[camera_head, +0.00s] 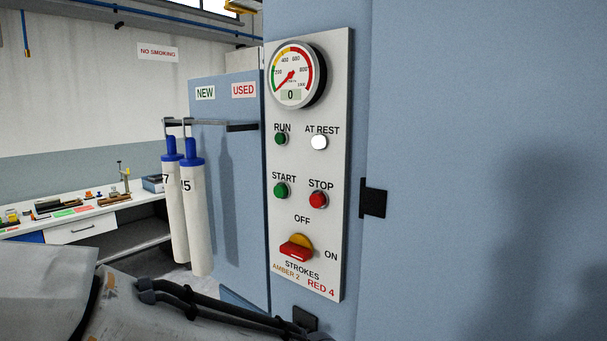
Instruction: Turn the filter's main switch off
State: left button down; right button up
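The main switch (294,249) is a red handle on a yellow disc, low on the pale control panel (338,150) of the blue filter cabinet. OFF is printed above the switch and ON to its lower right. The red handle lies roughly level, in line with ON rather than OFF. The white AT REST lamp (319,142) looks lit and the green RUN lamp (281,139) looks dark. The gauge (293,75) display reads 0. My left arm comes in at lower left, below the panel, but its gripper is not visible. My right gripper is not visible.
A green START button (281,190) and red STOP button (318,200) sit above the switch. White filter sleeves (196,215) with blue tops hang from a rack at left. A cluttered bench (90,225) stands behind.

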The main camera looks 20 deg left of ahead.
aim_at(298, 247)
jog(key=z, duration=1.1)
jog(key=k, duration=1.4)
jog(key=u, duration=1.55)
jog(key=i, duration=1)
